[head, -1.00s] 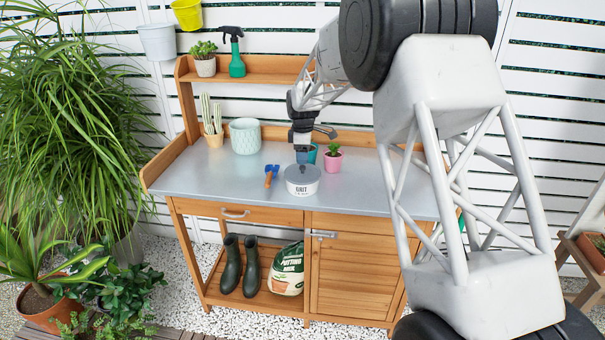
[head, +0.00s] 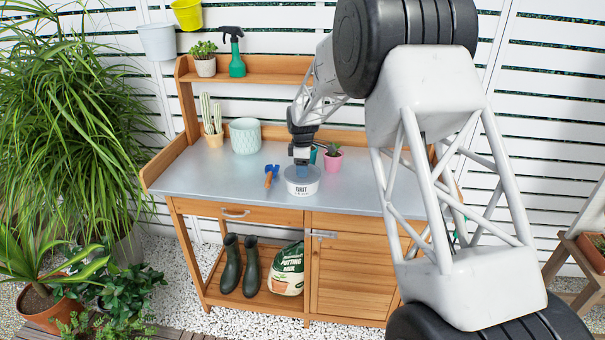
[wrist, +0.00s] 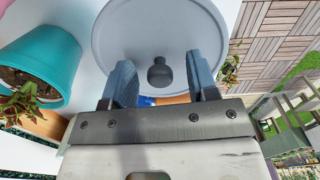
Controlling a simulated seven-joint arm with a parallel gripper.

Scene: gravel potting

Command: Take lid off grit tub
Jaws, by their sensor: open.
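The white grit tub (head: 302,188) with its dark lettering stands on the metal bench top in the head view. Its grey lid (wrist: 160,28) is on it and fills the upper middle of the wrist view. The lid's dark round knob (wrist: 160,73) shows between my two fingers. My gripper (head: 302,171) is open right above the lid, and the wrist view shows its blue-grey fingers (wrist: 161,82) apart on either side of the knob, with gaps on both sides. In the head view my gripper hides the knob and part of the lid.
A teal pot with a plant (wrist: 45,68) stands close beside the tub, behind it in the head view. A pink pot (head: 333,160) is to the right. A blue trowel with a wooden handle (head: 270,177) lies to the left. A pale patterned pot (head: 245,136) stands farther back.

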